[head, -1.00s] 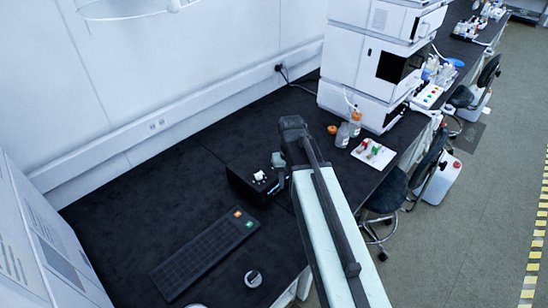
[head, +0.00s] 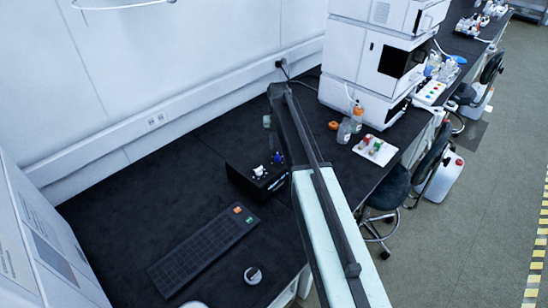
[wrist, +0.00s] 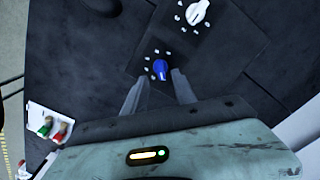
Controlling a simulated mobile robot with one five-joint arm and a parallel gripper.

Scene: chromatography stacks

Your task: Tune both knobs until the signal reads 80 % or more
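The black box (head: 245,180) stands on the dark bench in the head view. Its white knob (head: 259,171) and blue knob (head: 277,158) sit on top. In the wrist view the blue knob (wrist: 160,69) shows between and just past the fingertips, ringed by pale dial marks. The white knob (wrist: 197,12) lies beyond it at the top edge. My gripper (wrist: 160,79) is open and empty, above the blue knob and apart from it. The box front has small pale marks too small to read. I cannot make out a signal value.
A dark keyboard (head: 203,249) and a round dial-like item (head: 253,275) lie nearer on the bench. Bottles (head: 344,132), a white tray with coloured caps (head: 364,151) and a white instrument stack (head: 350,60) stand to the right. The bench behind the box is clear.

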